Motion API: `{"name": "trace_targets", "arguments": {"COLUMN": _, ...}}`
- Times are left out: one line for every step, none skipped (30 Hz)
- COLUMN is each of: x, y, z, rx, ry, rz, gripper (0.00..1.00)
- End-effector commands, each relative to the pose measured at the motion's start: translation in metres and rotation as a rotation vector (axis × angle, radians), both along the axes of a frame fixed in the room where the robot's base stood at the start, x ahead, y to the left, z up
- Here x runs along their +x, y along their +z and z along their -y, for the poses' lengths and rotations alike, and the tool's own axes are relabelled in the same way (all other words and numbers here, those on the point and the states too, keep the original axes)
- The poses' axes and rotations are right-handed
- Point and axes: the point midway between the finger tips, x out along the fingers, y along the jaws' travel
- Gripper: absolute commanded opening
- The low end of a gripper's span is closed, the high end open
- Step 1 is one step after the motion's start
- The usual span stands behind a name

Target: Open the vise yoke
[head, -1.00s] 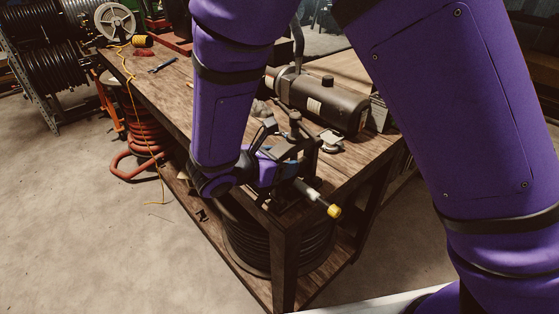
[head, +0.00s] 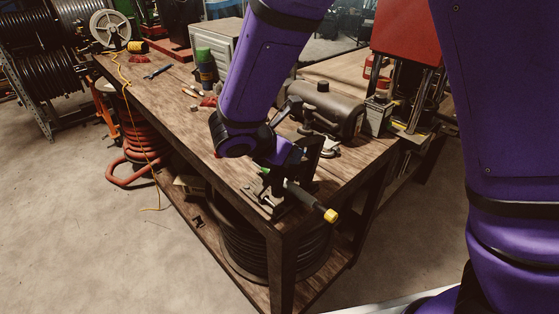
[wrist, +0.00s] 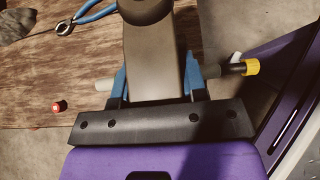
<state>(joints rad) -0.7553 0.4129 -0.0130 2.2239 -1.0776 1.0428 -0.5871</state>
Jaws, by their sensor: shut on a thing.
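The vise (head: 266,199) is mounted at the near corner of the wooden workbench in the head view. Its dark yoke (head: 309,153) stands above the base, partly hidden by my gripper. In the wrist view the yoke shows as a thick grey-brown bar (wrist: 154,60) between the blue fingers of my gripper (wrist: 157,80), which is shut on it. In the head view my gripper (head: 289,155) is at the yoke's left side. A dark handle with a yellow tip (head: 331,215) sticks out toward the front right; the yellow tip also shows in the wrist view (wrist: 251,67).
A dark cylindrical machine (head: 333,112) lies on the bench behind the vise. A red-topped press (head: 408,35) stands at the right. Blue-handled pliers (wrist: 88,15) and a small red-ended piece (wrist: 59,106) lie on the bench. A hose coil (head: 245,245) sits on the lower shelf.

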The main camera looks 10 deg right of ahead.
Motion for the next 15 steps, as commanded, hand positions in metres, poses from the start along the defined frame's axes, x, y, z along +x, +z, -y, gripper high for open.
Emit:
{"name": "trace_targets", "arguments": {"x": 0.005, "y": 0.005, "z": 0.008, "rx": 0.036, "ry": -0.006, "rz": -0.017, "gripper": 0.00}}
{"name": "trace_targets", "arguments": {"x": 0.007, "y": 0.007, "z": 0.011, "rx": 0.058, "ry": -0.007, "rz": -0.031, "gripper": 0.00}}
{"name": "trace_targets", "arguments": {"x": 0.010, "y": 0.009, "z": 0.015, "rx": 0.083, "ry": -0.006, "rz": -0.049, "gripper": 0.00}}
{"name": "trace_targets", "arguments": {"x": 0.012, "y": 0.010, "z": 0.018, "rx": 0.104, "ry": -0.007, "rz": -0.062, "gripper": 0.00}}
{"name": "trace_targets", "arguments": {"x": 0.014, "y": 0.011, "z": 0.021, "rx": 0.123, "ry": -0.007, "rz": -0.075, "gripper": 0.00}}
{"name": "trace_targets", "arguments": {"x": 0.017, "y": 0.013, "z": 0.025, "rx": 0.149, "ry": -0.008, "rz": -0.093, "gripper": 0.00}}
{"name": "trace_targets", "arguments": {"x": 0.019, "y": 0.014, "z": 0.027, "rx": 0.167, "ry": -0.006, "rz": -0.105, "gripper": 0.00}}
{"name": "trace_targets", "arguments": {"x": 0.021, "y": 0.015, "z": 0.031, "rx": 0.186, "ry": -0.006, "rz": -0.118, "gripper": 0.00}}
{"name": "trace_targets", "arguments": {"x": 0.023, "y": 0.016, "z": 0.034, "rx": 0.209, "ry": -0.007, "rz": -0.133, "gripper": 0.00}}
{"name": "trace_targets", "arguments": {"x": 0.025, "y": 0.016, "z": 0.037, "rx": 0.228, "ry": -0.006, "rz": -0.145, "gripper": 0.00}}
{"name": "trace_targets", "arguments": {"x": 0.027, "y": 0.017, "z": 0.040, "rx": 0.245, "ry": -0.006, "rz": -0.158, "gripper": 0.00}}
{"name": "trace_targets", "arguments": {"x": 0.030, "y": 0.017, "z": 0.043, "rx": 0.268, "ry": -0.006, "rz": -0.173, "gripper": 0.00}}
{"name": "trace_targets", "arguments": {"x": 0.032, "y": 0.018, "z": 0.046, "rx": 0.285, "ry": -0.006, "rz": -0.184, "gripper": 0.00}}
{"name": "trace_targets", "arguments": {"x": 0.033, "y": 0.018, "z": 0.049, "rx": 0.302, "ry": -0.007, "rz": -0.196, "gripper": 0.00}}
{"name": "trace_targets", "arguments": {"x": 0.036, "y": 0.018, "z": 0.052, "rx": 0.324, "ry": -0.006, "rz": -0.210, "gripper": 0.00}}
